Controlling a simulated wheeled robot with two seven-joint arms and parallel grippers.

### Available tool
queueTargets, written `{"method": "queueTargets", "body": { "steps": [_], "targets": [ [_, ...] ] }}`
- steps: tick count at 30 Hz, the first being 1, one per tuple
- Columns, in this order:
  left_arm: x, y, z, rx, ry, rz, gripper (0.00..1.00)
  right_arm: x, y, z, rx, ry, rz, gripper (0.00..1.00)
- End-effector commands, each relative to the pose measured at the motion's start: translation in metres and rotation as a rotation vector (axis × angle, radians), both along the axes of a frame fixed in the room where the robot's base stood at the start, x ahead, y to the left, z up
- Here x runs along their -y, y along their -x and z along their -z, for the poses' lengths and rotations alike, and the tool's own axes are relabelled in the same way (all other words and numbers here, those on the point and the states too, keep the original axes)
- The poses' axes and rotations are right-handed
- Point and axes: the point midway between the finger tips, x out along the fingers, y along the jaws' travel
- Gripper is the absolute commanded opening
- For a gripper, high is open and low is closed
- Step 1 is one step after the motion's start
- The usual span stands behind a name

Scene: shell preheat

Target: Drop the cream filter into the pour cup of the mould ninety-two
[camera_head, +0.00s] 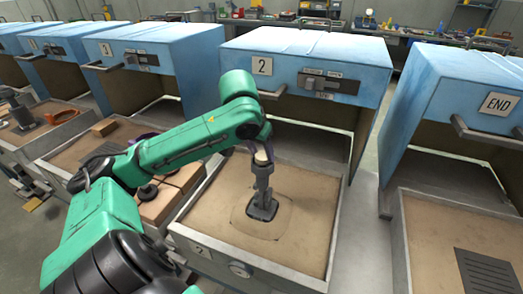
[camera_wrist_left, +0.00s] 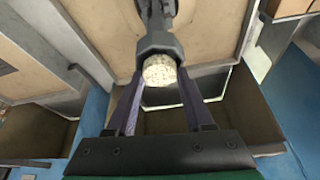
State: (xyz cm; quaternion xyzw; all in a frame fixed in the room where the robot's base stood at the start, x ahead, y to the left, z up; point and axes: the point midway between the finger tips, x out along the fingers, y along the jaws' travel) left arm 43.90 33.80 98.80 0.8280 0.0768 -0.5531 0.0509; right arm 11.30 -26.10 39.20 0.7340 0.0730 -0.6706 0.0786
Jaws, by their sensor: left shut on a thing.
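The cream filter (camera_wrist_left: 159,71) is a small, pale, rough-textured round piece between the fingertips of my left gripper (camera_wrist_left: 159,82). In the head view my left gripper (camera_head: 262,152) points down, shut on the cream filter (camera_head: 261,157). Directly below is a grey mould (camera_head: 262,205) with a flat foot and a narrow upright part topped by a pour cup (camera_head: 263,170). It stands on the tray of bay 2. The filter is at the cup's mouth; any gap is too small to tell. No number shows on the mould. My right gripper is not in view.
The sandy tray (camera_head: 312,215) of bay 2 is mostly clear, under the open blue hood (camera_head: 305,60). Brown blocks (camera_head: 160,203) lie to the left beneath my arm. The END bay (camera_head: 480,110) has a dark grate (camera_head: 485,270) on the right.

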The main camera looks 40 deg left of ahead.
Motion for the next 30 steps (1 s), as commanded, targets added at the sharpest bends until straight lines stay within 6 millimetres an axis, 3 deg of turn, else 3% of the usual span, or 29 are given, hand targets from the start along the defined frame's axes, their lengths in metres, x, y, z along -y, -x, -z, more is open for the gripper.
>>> {"method": "queueTargets", "body": {
  "steps": [5, 6, 8, 9, 20, 23, 30],
  "targets": [
    [0.000, 0.000, 0.000, 0.001, 0.000, -0.001, 0.00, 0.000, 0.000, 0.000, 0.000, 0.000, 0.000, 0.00],
    [0.000, 0.000, 0.000, 0.001, 0.000, 0.000, 0.60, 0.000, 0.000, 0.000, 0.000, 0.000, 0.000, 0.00],
    [0.000, 0.000, 0.000, 0.001, 0.000, 0.000, 0.83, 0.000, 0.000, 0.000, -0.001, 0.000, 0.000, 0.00],
    [0.000, 0.000, 0.000, 0.001, 0.000, 0.000, 0.87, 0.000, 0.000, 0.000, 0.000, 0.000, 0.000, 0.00],
    [0.000, 0.002, -0.007, 0.003, -0.001, -0.001, 0.87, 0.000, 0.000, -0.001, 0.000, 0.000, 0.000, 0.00],
    [0.002, 0.009, -0.024, 0.005, -0.001, -0.001, 0.87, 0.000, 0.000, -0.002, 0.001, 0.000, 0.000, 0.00],
    [0.006, 0.035, -0.093, 0.009, -0.003, -0.001, 0.87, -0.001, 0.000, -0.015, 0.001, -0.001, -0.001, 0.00]
  ]
}}
